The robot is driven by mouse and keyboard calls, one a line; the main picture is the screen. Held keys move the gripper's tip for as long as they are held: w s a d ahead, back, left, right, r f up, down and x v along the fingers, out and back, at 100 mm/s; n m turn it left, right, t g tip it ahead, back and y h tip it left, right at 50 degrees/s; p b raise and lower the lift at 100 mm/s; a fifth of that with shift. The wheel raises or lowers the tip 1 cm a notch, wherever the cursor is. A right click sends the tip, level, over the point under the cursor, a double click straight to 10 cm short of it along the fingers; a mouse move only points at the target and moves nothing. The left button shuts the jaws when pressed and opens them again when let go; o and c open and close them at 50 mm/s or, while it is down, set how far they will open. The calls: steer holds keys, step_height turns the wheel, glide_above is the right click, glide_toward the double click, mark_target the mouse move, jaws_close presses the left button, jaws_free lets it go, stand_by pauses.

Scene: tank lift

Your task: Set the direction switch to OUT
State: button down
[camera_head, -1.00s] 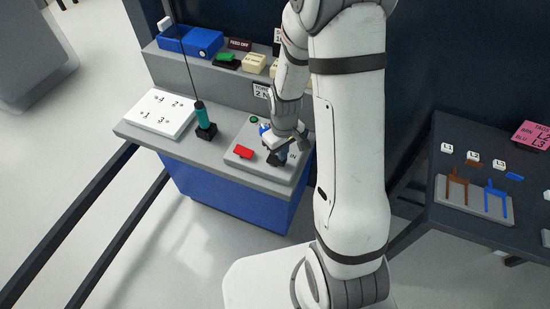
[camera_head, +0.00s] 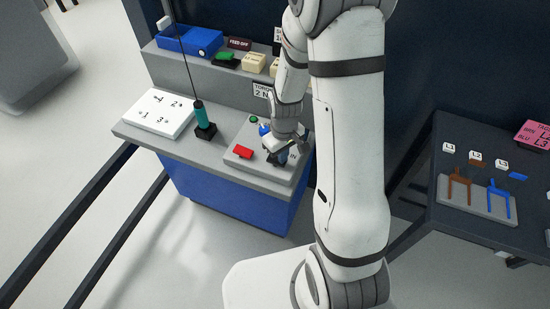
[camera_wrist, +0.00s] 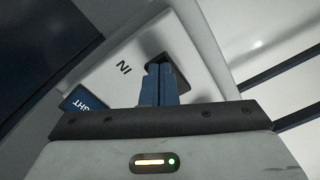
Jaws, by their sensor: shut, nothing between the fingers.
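The light-grey control panel (camera_head: 237,161) sits on the right part of the bench in the head view. Its IN label shows beside my gripper there and in the wrist view (camera_wrist: 124,67). My gripper (camera_head: 280,161) is shut, low over the panel's right part. In the wrist view its blue fingers (camera_wrist: 158,85) are together, with tips at a small black part (camera_wrist: 155,62), perhaps the direction switch. I cannot tell whether they touch it. The switch's position and any OUT label are hidden or out of view.
A red part (camera_head: 243,152) and a green button (camera_head: 254,119) are on the panel, left of and behind my gripper. A teal-handled tool (camera_head: 201,115) stands left, near a white numbered plate (camera_head: 158,112). A dark blue label (camera_wrist: 84,103) shows near IN.

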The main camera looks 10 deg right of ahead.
step_height(320, 180, up, 7)
steer(key=p, duration=0.4)
steer(key=shift+p, duration=0.4)
steer(key=shift+r, duration=0.1)
stand_by(0.4)
steer(key=s+r+m+t, duration=0.1)
steer(key=s+r+m, duration=0.1)
steer(key=s+r, duration=0.5)
steer(key=s+r+m+t, duration=0.2)
steer(key=s+r, duration=0.5)
steer(key=r, duration=0.8)
steer(key=shift+s+r+m, duration=0.2)
steer(key=shift+s+m, duration=0.1)
steer(key=shift+m, duration=0.1)
